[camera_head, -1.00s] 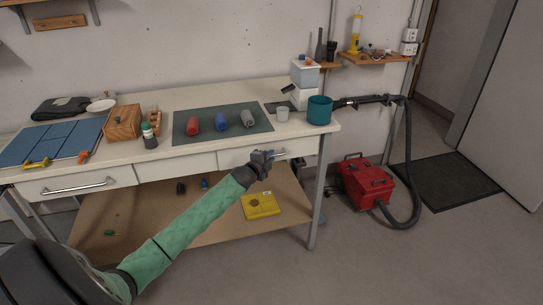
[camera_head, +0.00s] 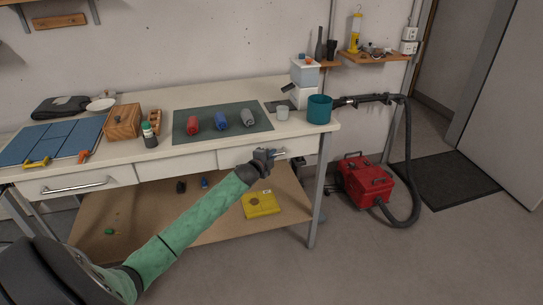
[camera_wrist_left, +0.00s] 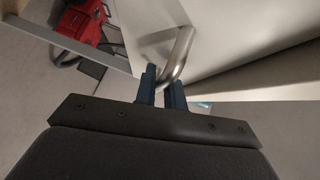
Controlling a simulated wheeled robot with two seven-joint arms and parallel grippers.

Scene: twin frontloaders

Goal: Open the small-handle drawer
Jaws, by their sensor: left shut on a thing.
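The small-handle drawer (camera_head: 297,146) is the white drawer at the right under the workbench top. Its front looks flush with the bench in the head view. Its short metal handle (camera_head: 281,154) is partly hidden by my left gripper (camera_head: 267,157). In the left wrist view the curved metal handle (camera_wrist_left: 181,52) runs down between the fingers of my left gripper (camera_wrist_left: 161,88), which is shut on it near one end. My right gripper is not in view.
A drawer with a longer handle (camera_head: 78,187) is at the left. A teal pot (camera_head: 319,109) stands near the bench's right corner. A yellow box (camera_head: 261,205) lies on the lower shelf. A red vacuum (camera_head: 366,183) stands on the floor at the right.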

